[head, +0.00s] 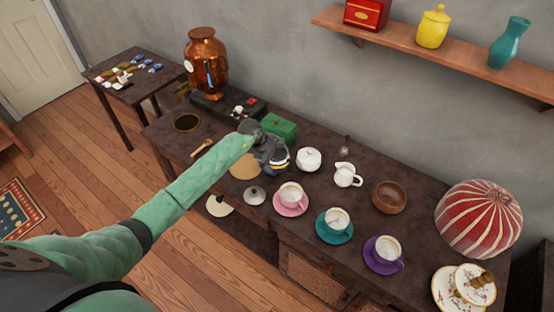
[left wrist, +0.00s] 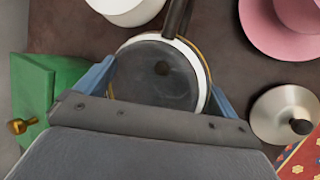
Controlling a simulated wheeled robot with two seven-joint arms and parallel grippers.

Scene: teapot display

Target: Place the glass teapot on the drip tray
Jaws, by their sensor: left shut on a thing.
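The glass teapot (head: 281,165), with a gold band, is partly hidden behind my left gripper (head: 268,152) at the middle of the dark table. In the left wrist view, the teapot (left wrist: 158,75) is seen from above, with a pale rim and dark knob. The blue fingers of my left gripper (left wrist: 160,92) are shut on its two sides. I cannot tell whether its base touches the table. A round dark dish with a brass rim (head: 187,122), seemingly the drip tray, lies at the table's left end, apart from the teapot. My right gripper is out of view.
A copper samovar (head: 206,62) and a green box (head: 279,126) stand behind. A tan round mat (head: 245,168) and metal lid (head: 255,195) lie near my arm. A white pot (head: 308,159) and pink cup (head: 291,192) stand right of the gripper.

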